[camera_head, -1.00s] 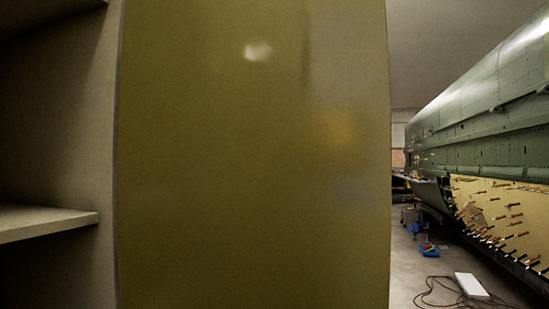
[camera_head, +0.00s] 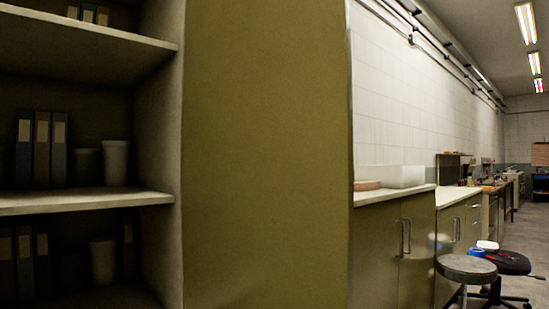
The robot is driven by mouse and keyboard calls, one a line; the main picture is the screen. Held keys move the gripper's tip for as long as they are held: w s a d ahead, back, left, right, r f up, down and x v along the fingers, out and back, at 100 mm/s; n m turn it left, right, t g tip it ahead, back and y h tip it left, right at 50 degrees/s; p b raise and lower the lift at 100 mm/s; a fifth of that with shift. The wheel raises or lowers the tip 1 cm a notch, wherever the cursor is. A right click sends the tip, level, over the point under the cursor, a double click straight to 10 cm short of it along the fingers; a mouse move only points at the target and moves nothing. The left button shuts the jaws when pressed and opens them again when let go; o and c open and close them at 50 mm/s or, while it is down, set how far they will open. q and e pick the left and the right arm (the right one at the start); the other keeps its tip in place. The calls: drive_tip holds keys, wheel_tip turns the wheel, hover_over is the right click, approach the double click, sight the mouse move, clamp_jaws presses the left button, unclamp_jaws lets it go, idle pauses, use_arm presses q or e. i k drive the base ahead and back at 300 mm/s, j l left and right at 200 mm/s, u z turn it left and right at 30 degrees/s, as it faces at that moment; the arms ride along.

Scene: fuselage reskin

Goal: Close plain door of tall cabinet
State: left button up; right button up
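The tall cabinet (camera_head: 160,150) stands open at the left, its shelves showing. A plain olive panel (camera_head: 265,150), which looks like its plain door, stands open along the right side of the opening and fills the middle of the view from top to bottom. No handle shows on the face I see. Its top and bottom edges are out of view. Neither of my grippers is in view.
Binders (camera_head: 41,150) and cups (camera_head: 115,162) stand on the shelves. Right of the panel is a low cabinet (camera_head: 375,255) with a white bin (camera_head: 402,176) on top. Stools (camera_head: 466,268) stand farther right, with open floor (camera_head: 525,235) beyond.

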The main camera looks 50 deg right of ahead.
sight(268, 150)
drive_tip(key=k+l+u, duration=0.3)
drive_tip(key=k+l, duration=0.4)
drive_tip(key=l, duration=0.15)
drive_tip(key=k+l+u, duration=0.1)
drive_tip(key=l, duration=0.25)
drive_tip(key=k+l, duration=0.1)
drive_tip(key=l, duration=0.25)
drive_tip(key=k+l+u, duration=0.15)
drive_tip(key=l, duration=0.25)
drive_tip(key=i+l+u, duration=0.1)
drive_tip(key=l, duration=0.45)
drive_tip(key=i+l, duration=0.1)
drive_tip(key=l, duration=0.45)
drive_tip(key=k+l+u, duration=0.15)
drive_tip(key=i+l, duration=0.05)
